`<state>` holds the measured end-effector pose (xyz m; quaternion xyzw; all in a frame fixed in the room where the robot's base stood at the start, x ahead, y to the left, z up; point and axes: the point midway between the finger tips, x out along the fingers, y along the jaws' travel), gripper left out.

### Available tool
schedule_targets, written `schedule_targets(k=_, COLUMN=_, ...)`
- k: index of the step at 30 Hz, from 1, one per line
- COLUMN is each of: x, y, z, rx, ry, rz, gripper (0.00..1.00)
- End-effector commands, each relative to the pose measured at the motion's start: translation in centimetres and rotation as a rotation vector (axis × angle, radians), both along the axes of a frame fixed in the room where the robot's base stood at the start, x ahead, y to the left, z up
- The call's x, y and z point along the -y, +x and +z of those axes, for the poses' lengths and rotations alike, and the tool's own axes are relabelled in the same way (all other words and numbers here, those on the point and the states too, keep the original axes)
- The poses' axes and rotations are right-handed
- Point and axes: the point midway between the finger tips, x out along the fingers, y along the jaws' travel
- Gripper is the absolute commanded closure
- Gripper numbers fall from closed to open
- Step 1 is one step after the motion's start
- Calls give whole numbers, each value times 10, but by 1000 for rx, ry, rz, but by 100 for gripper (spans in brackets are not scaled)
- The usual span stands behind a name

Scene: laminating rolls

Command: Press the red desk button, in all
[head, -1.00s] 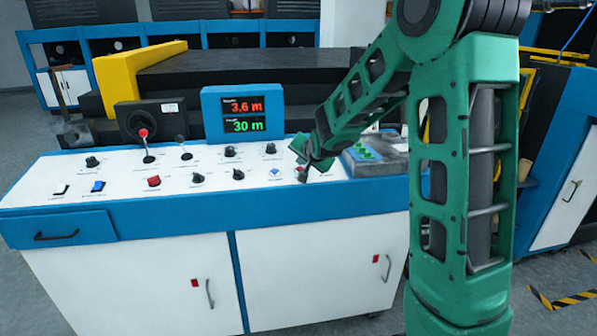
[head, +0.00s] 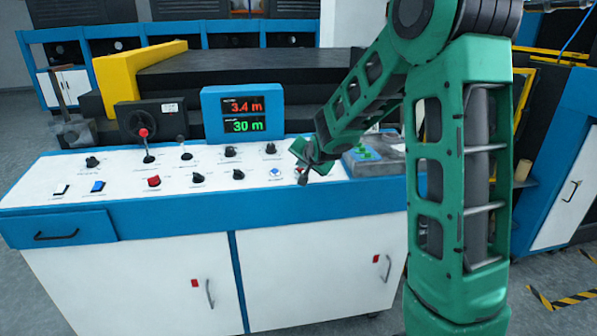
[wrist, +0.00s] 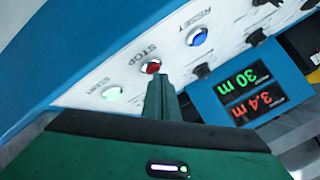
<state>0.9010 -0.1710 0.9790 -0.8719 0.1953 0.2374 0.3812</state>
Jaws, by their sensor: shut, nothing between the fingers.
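In the head view my gripper (head: 303,180) points down at the right part of the desk and largely hides the red button. The blue button (head: 275,172) shows just left of it.
A display (head: 242,114) reads 3.4 m and 30 m at the desk's back. Several black knobs (head: 238,174), a red switch (head: 154,181) and a red-topped lever (head: 146,140) stand to the left. A grey box with green keys (head: 365,153) is close on the right.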

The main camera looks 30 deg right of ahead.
Motion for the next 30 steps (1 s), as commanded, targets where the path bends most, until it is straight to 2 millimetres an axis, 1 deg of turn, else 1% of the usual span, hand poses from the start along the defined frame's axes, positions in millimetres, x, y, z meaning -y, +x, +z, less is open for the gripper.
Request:
schedule_targets(k=11, x=0, y=1, z=-4, rx=-1, ry=0, rz=0, gripper=100)
schedule_targets(k=20, x=0, y=0, z=-4, rx=-1, ry=0, rz=0, gripper=100)
schedule_targets(k=30, x=0, y=-1, z=8, rx=0, ry=0, rz=0, gripper=100)
